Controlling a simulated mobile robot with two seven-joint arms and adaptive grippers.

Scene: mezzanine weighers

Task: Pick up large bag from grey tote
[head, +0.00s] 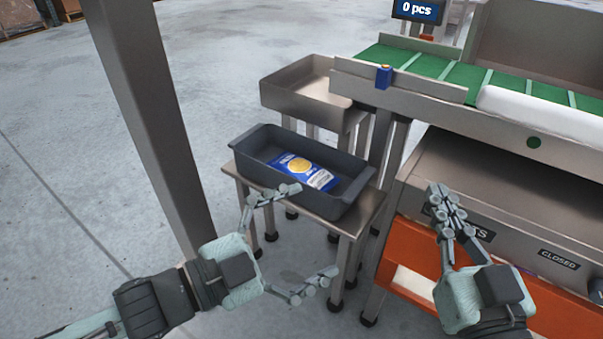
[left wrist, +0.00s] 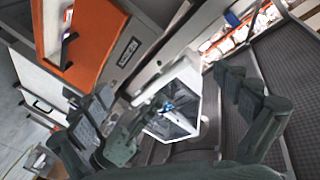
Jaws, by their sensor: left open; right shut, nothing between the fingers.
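The grey tote (head: 330,207) stands on a small steel table. A large blue bag (head: 303,172) with a yellow round print and a pale end lies flat inside it. My left gripper (head: 310,232) is open and empty in front of the tote. Its upper finger overlaps the tote's near wall in the head view; I cannot tell whether it touches. The left wrist view shows its spread fingers (left wrist: 170,98), with no bag between them. My right gripper (head: 441,194) is shut and empty, to the right of the tote, in front of the steel machine.
The small steel table (head: 371,211) has little bare top around the tote. A steel tray (head: 285,95) stands behind. The green conveyor (head: 440,65) and the orange panel (head: 550,300) are at right. A grey post (head: 150,110) rises at left.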

